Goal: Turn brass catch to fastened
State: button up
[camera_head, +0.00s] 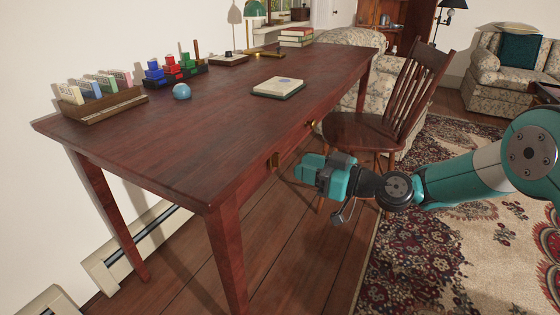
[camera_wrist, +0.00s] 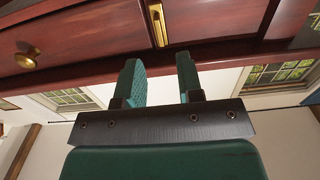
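The brass catch (camera_wrist: 157,25) is a narrow brass bar on the front of the dark red wooden desk (camera_head: 190,110). In the wrist view it stands nearly upright in the picture, slightly tilted, at the top centre. In the head view the catch (camera_head: 274,160) is small and dim on the desk's front, near the close corner. My gripper (camera_wrist: 161,78) is open and empty, its two green fingers apart, with the catch in line with the gap beyond their tips. In the head view my gripper (camera_head: 303,168) is just in front of the desk. No contact with the catch shows.
A round brass knob (camera_wrist: 27,58) is on the drawer front beside the catch. A wooden chair (camera_head: 385,125) stands behind my gripper at the desk's side. A card box, colored blocks, a blue ball and books are on the desktop. Floor in front is clear.

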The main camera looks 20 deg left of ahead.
aim_at(279, 159)
jog(key=a, duration=0.6)
jog(key=shift+w+a+b, duration=0.25)
jog(key=shift+a+b, duration=0.1)
jog(key=shift+a, duration=0.05)
grip_shut()
